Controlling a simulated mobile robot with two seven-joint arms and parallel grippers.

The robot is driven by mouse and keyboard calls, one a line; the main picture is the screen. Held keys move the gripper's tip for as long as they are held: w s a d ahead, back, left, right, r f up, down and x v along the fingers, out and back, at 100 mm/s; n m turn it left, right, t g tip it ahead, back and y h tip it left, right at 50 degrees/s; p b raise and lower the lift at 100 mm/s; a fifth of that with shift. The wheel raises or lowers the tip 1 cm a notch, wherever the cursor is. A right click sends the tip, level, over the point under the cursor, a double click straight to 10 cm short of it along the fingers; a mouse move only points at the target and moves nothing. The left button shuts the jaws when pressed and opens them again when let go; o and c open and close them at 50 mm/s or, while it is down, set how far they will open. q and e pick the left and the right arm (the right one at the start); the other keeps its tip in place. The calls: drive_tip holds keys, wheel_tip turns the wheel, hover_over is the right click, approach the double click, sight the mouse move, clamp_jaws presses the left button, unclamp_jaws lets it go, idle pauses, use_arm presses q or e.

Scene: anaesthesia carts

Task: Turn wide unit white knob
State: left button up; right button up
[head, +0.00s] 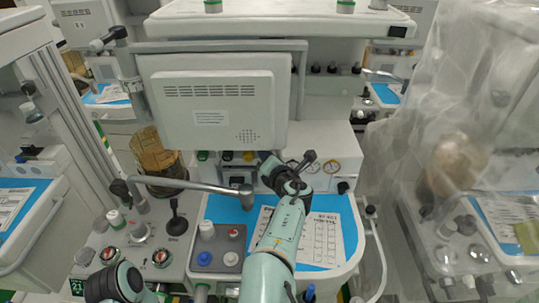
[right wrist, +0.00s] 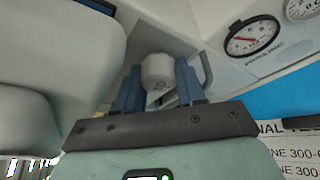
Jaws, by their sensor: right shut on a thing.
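The white knob (right wrist: 158,72) sits on the light front panel of the wide unit and shows in the right wrist view between the two blue fingers of my right gripper (right wrist: 158,88). The fingers are closed on its sides. In the head view my right arm reaches up over the blue worktop to the panel under the monitor, and its dark wrist hides the knob and the fingertips. Only part of my left arm shows at the bottom left of the head view; its gripper is out of the picture.
Round gauges (head: 311,167) lie right of my right wrist. A large monitor (head: 215,100) on a metal arm hangs above left. Printed sheets (head: 322,240) lie on the blue worktop (head: 349,222). A plastic-draped unit (head: 455,130) stands at the right.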

drive_tip(key=n+h+p, duration=0.1)
drive_tip(key=n+h, duration=0.1)
drive_tip(key=n, duration=0.1)
drive_tip(key=shift+r+g, duration=0.15)
drive_tip(key=shift+g, duration=0.15)
use_arm(q)
drive_tip(key=shift+w+r+p, duration=0.3)
drive_tip(key=shift+r, duration=0.4)
drive_tip(key=shift+w+r+p, duration=0.25)
drive_tip(key=shift+r+p, duration=0.05)
drive_tip(key=shift+r, duration=0.35)
use_arm(e)
drive_tip(key=shift+n+h, duration=0.7)
drive_tip(key=shift+n, duration=0.3)
drive_tip(key=o, duration=0.8)
drive_tip(key=shift+c, duration=0.2)
use_arm(q)
drive_tip(key=shift+r, duration=0.15)
